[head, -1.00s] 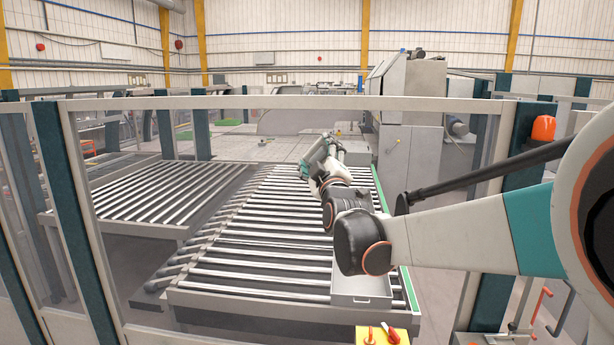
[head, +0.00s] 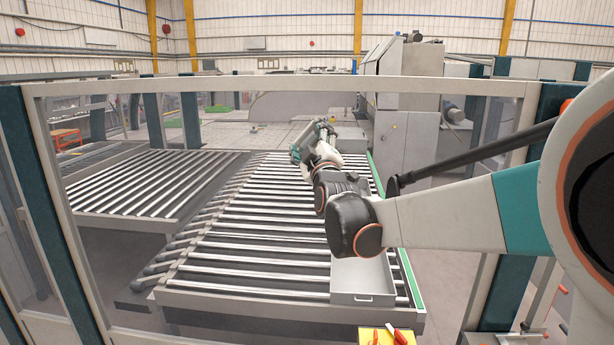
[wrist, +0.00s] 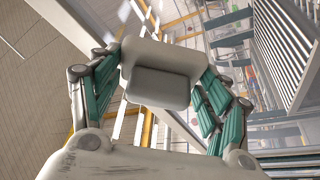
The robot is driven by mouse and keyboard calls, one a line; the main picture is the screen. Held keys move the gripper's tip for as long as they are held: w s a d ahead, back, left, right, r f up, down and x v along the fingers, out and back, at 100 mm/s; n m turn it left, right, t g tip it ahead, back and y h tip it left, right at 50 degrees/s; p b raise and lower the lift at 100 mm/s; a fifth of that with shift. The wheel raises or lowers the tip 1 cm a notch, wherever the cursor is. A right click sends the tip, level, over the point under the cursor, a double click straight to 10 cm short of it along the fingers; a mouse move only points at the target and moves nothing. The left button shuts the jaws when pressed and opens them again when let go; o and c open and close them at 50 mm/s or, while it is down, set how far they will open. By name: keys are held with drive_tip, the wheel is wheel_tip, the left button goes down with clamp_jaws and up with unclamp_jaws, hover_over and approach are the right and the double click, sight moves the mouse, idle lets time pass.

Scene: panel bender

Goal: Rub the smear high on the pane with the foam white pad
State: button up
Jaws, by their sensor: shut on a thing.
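My gripper (wrist: 160,75) is shut on the foam white pad (wrist: 160,55), a pale rounded block with a greyer lower face, held between its teal fingers in the wrist view. In the head view my gripper (head: 312,142) is at the end of my outstretched arm, in the upper middle of the framed pane (head: 120,265). The pad is hard to make out there. The pane is clear and set in a pale frame between dark teal posts. I cannot make out the smear, nor whether the pad touches the glass.
Beyond the pane are roller conveyors (head: 255,225), a shallow grey tray (head: 363,283) and a large grey machine (head: 405,110). The pale top rail (head: 230,84) crosses above my gripper.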

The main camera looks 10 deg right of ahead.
sight(345, 157)
drive_tip(key=shift+s+f+b, duration=0.25)
drive_tip(key=shift+f+b, duration=0.1)
drive_tip(key=shift+f, duration=0.2)
wheel_tip(345, 157, down, 7)
drive_tip(key=b, duration=0.7)
drive_tip(key=w+d, duration=0.1)
drive_tip(key=w, duration=0.5)
drive_tip(key=shift+w+d+f, duration=0.15)
drive_tip(key=shift+w+d, duration=0.05)
drive_tip(key=shift+d, duration=0.2)
drive_tip(key=shift+w+d, duration=0.3)
drive_tip(key=shift+w, duration=0.6)
drive_tip(key=shift+d, duration=0.1)
drive_tip(key=shift+s+d+b, duration=0.2)
drive_tip(key=shift+s+d, duration=0.35)
drive_tip(key=shift+d, duration=1.1)
drive_tip(key=shift+s+d+b, duration=0.25)
drive_tip(key=shift+s+d, duration=0.3)
drive_tip(key=shift+d, duration=1.05)
drive_tip(key=shift+s+d+b, duration=0.2)
drive_tip(key=shift+s+d, duration=0.35)
drive_tip(key=shift+d, duration=1.1)
